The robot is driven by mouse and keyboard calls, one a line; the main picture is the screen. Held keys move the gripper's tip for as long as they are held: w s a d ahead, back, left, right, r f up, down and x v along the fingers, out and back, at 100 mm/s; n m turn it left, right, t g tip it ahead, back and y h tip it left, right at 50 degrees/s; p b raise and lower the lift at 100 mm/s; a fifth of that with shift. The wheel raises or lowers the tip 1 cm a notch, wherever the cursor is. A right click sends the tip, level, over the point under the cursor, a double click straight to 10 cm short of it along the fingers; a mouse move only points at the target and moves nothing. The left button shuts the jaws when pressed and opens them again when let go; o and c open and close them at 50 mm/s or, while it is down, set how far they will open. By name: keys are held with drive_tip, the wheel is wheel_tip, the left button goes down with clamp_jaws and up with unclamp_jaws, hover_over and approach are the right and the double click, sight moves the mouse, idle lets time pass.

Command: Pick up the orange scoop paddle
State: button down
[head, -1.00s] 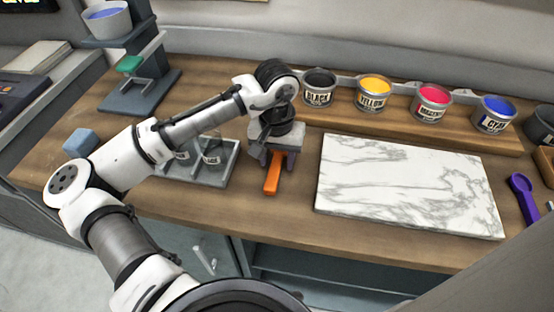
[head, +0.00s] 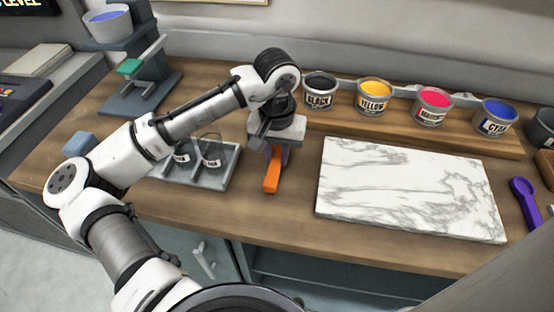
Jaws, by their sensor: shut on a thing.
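The orange scoop paddle (head: 272,174) is at the middle of the wooden counter, between the grey tray and the marble slab. Its orange handle points toward the counter's front edge. My gripper (head: 275,155) points down over it and is shut on it. The far part of the paddle is hidden behind my gripper. The handle looks slightly above the wood, but I cannot tell the height exactly.
A grey tray (head: 213,179) with glass containers stands close on the left. A white marble slab (head: 400,190) lies to the right. Open ink cans, such as the yellow one (head: 373,97), line the back ledge. A purple scoop (head: 524,197) lies far right.

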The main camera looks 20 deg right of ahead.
sight(277, 157)
wheel_tip(277, 157, up, 18)
drive_tip(key=b, duration=0.1)
drive_tip(key=shift+f, duration=0.2)
drive_tip(key=c, duration=1.8)
unclamp_jaws()
clamp_jaws()
